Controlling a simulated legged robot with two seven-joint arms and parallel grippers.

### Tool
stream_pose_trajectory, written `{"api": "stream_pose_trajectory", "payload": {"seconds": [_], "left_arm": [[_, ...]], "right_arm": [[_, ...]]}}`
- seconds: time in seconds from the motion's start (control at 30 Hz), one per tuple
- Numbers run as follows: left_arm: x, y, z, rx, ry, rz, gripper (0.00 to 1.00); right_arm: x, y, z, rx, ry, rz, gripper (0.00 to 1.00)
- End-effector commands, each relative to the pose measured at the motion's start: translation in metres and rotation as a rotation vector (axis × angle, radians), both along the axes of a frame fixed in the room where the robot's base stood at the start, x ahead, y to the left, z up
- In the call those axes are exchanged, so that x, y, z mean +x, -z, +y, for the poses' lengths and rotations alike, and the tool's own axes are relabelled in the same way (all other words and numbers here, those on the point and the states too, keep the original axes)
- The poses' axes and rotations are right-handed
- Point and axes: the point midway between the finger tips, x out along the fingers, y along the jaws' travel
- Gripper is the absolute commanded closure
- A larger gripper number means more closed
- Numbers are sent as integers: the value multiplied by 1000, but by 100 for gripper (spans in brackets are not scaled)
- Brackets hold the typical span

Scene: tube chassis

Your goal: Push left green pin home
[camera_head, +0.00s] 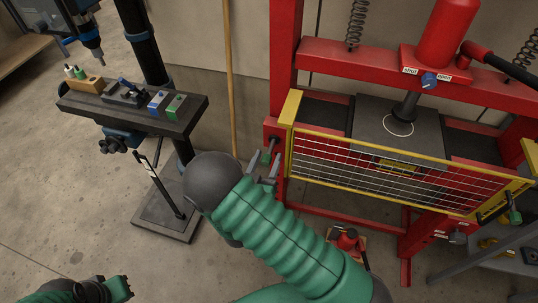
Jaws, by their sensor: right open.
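The left green pin (267,157) sits at the lower left corner of the yellow-framed mesh guard (375,170), by the red press post. Its green grip hangs down and to the left of a dark shaft; how deep the shaft sits cannot be told. My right gripper (264,168) is open, with its grey fingers just below and around the pin's grip; contact cannot be told. My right forearm hides part of the view below. My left gripper (122,289) is at the bottom left, far from the pin; its jaw state is unclear. A second green pin (514,216) is at the guard's right end.
The red press frame (284,60) stands right behind my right gripper. A drill press table (130,107) with small blocks stands to the left. A wooden pole (229,70) leans at the wall. A red jack (347,240) is on the floor.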

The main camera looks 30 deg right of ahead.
Motion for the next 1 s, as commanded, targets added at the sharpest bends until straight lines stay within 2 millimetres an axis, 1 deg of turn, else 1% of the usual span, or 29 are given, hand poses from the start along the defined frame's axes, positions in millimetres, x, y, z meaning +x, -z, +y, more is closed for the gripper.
{"api": "stream_pose_trajectory", "payload": {"seconds": [0.03, 0.07, 0.4, 0.43, 1.0], "left_arm": [[0, 0, 0, 0, -1, 0, 100], [0, 0, 0, 0, -1, 0, 100], [0, 0, 0, 0, -1, 0, 100], [0, 0, 0, 0, 0, 0, 100], [0, 0, 0, 0, 0, 0, 100]], "right_arm": [[0, 0, 0, 0, -1, 0, 50], [1, 1, 0, 1, -1, 1, 52], [2, 3, -4, 7, -2, 2, 97], [2, 3, -4, 8, -2, 2, 100], [1, 5, -3, 8, -1, 8, 100]]}}
